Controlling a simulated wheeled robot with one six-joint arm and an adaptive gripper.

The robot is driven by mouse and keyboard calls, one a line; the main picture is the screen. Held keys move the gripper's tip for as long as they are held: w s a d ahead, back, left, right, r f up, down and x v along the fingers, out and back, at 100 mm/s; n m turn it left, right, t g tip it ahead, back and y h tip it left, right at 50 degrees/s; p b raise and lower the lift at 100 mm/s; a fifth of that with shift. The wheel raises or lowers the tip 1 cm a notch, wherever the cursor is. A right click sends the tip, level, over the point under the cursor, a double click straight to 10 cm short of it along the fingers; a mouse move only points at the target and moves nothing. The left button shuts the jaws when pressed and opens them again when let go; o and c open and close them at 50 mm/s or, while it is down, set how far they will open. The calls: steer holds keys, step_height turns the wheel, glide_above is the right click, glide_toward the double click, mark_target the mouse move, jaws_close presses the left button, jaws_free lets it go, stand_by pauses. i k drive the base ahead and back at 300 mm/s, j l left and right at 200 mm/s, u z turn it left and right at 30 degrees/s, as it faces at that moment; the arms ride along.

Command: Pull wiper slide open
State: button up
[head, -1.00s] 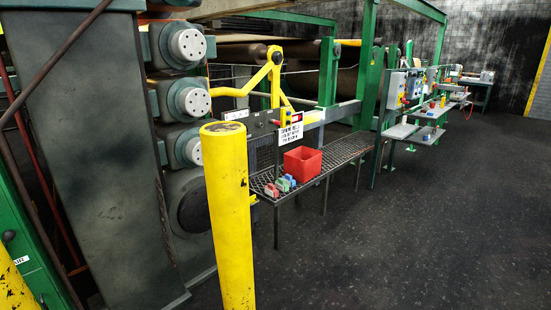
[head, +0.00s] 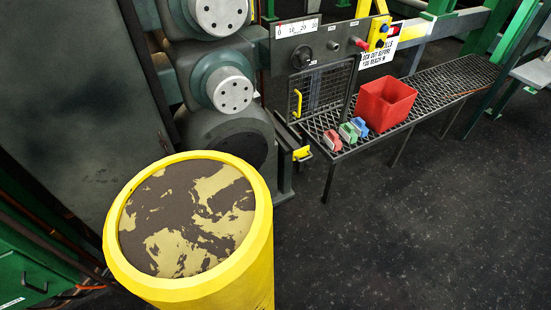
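No part is clearly labelled as the wiper slide. A narrow dark bar with a yellow end piece (head: 302,153) and a small dark handle sticks out low beside the rolls, at the left end of the mesh shelf; it may be the slide. Just above it, a mesh guard door (head: 325,90) with a yellow vertical handle (head: 297,104) sits under a grey control panel (head: 317,48). The door looks shut. How far the bar is pulled out is hard to tell. My gripper is not in view.
A thick yellow bollard (head: 190,225) stands close in the left foreground. A mesh shelf (head: 440,90) holds a red bin (head: 385,104) and several small coloured blocks (head: 347,132). Grey rolls (head: 229,89) are at the upper left. Dark floor (head: 430,220) is clear at the right.

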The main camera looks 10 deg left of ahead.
mark_target(298, 153)
steer(key=i+u, duration=0.15)
steer(key=u, duration=0.15)
steer(key=l, duration=0.65)
steer(key=k+l+u, duration=0.1)
steer(key=l, duration=0.55)
steer(key=i+l, duration=0.15)
steer(key=l, duration=0.2)
steer(key=i+l+u, duration=0.1)
steer(key=l, duration=0.2)
steer(key=i+l, duration=0.2)
steer(key=l, duration=0.15)
steer(key=i+l+u, duration=0.1)
steer(key=l, duration=0.2)
steer(key=i+u, duration=0.1)
steer(key=i, duration=0.55)
steer(key=i+l+u, duration=0.1)
steer(key=i, duration=0.5)
